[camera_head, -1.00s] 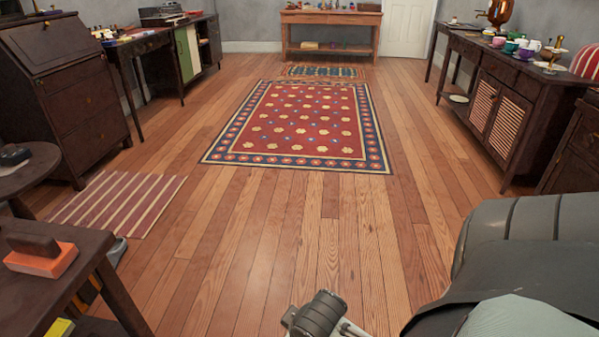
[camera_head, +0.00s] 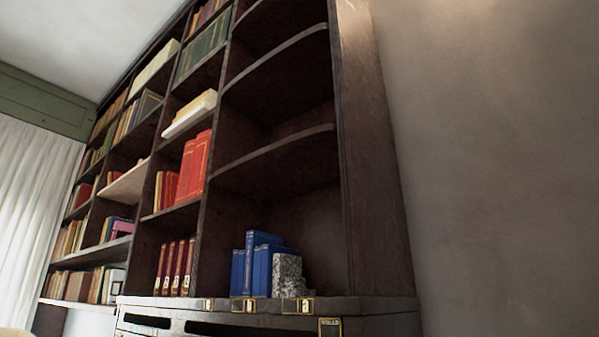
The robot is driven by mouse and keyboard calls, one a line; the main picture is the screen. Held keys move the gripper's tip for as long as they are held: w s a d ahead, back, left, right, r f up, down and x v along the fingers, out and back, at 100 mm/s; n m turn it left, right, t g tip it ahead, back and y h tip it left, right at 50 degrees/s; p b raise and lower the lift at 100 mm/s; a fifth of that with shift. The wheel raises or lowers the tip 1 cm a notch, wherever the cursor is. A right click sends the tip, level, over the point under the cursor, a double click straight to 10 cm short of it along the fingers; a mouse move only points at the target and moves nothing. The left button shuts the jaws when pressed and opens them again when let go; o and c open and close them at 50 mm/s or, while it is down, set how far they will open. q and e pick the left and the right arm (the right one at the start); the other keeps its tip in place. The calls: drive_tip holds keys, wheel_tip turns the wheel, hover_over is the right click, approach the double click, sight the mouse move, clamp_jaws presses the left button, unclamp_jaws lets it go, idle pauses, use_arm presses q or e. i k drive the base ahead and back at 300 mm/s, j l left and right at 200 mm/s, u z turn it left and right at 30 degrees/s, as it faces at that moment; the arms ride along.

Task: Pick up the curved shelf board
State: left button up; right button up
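A tall dark bookcase fills the middle of the head view. Its right column has several shelf boards with curved front edges. The lower curved shelf board (camera_head: 275,148) is at mid height and looks empty. Another curved shelf board (camera_head: 277,57) sits above it, and part of a further one (camera_head: 262,25) shows near the top edge. I cannot tell which of them the task means. Neither of my grippers is in view.
Blue books (camera_head: 259,262) and a grey speckled block (camera_head: 287,272) stand below the curved boards. Red books (camera_head: 195,168) fill nearby compartments. A pale board (camera_head: 125,187) juts out further left. A cabinet top (camera_head: 375,306) runs along the bottom. Plain wall (camera_head: 490,150) lies right; a white curtain (camera_head: 25,190) hangs left.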

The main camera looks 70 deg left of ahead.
sight(306, 161)
drive_tip(key=j+u, duration=0.15)
drive_tip(key=u, duration=2.05)
drive_tip(key=k+j+z, duration=0.1)
drive_tip(key=k+z, duration=0.2)
drive_tip(key=k, duration=0.05)
